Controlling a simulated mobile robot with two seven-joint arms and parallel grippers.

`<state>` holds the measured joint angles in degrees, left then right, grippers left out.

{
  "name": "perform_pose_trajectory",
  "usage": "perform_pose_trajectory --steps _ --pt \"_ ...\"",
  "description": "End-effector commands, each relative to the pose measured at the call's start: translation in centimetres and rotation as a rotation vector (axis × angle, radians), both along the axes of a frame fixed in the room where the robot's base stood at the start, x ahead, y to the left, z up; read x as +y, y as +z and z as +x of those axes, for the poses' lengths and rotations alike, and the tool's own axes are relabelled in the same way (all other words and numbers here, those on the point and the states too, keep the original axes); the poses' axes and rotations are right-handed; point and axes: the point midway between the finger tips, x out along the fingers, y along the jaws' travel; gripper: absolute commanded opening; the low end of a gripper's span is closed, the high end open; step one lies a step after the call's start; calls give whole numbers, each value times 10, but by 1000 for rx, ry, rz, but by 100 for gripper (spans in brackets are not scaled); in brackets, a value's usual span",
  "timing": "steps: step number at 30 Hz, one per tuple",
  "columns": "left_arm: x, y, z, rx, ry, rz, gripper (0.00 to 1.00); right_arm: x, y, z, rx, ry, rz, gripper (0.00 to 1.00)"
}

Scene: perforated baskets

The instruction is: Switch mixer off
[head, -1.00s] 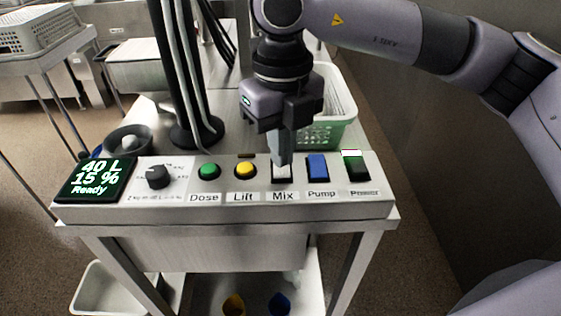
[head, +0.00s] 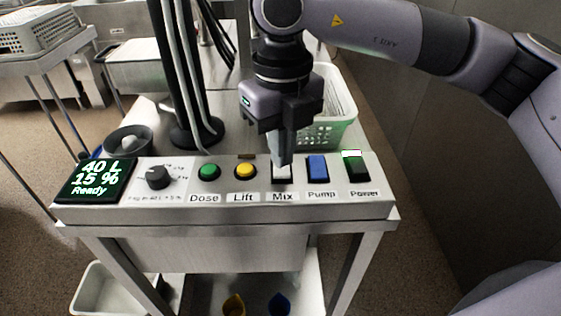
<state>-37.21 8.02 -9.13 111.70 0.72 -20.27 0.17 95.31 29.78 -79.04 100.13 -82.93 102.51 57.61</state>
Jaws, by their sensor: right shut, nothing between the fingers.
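The control panel (head: 225,212) lies across the front of a metal table. The Mix switch (head: 282,178) is a white and dark rocker above the "Mix" label, between the yellow Lift button (head: 245,171) and the blue Pump switch (head: 318,168). My right gripper (head: 282,162) is shut and empty, pointing down with its fingertips at the upper part of the Mix switch. The fingers hide part of the switch, and I cannot tell whether they press it. My left gripper is not in view.
The green Dose button (head: 209,172), a black knob (head: 158,177), a display (head: 95,180) reading "40 L 15 % Ready" and the Power switch (head: 356,168) share the panel. A perforated basket (head: 337,132) stands behind my gripper. A dark column (head: 178,70) rises behind the panel.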

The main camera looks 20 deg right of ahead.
Motion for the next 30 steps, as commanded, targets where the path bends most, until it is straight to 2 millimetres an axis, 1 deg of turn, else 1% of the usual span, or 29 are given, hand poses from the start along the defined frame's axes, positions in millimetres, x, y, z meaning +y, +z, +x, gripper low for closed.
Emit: perform_pose_trajectory --steps 16,30 --pt "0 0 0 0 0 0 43 0 0 0 0 0 0 0" --pt "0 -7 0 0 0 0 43 0 -7 0 0 0 0 0"
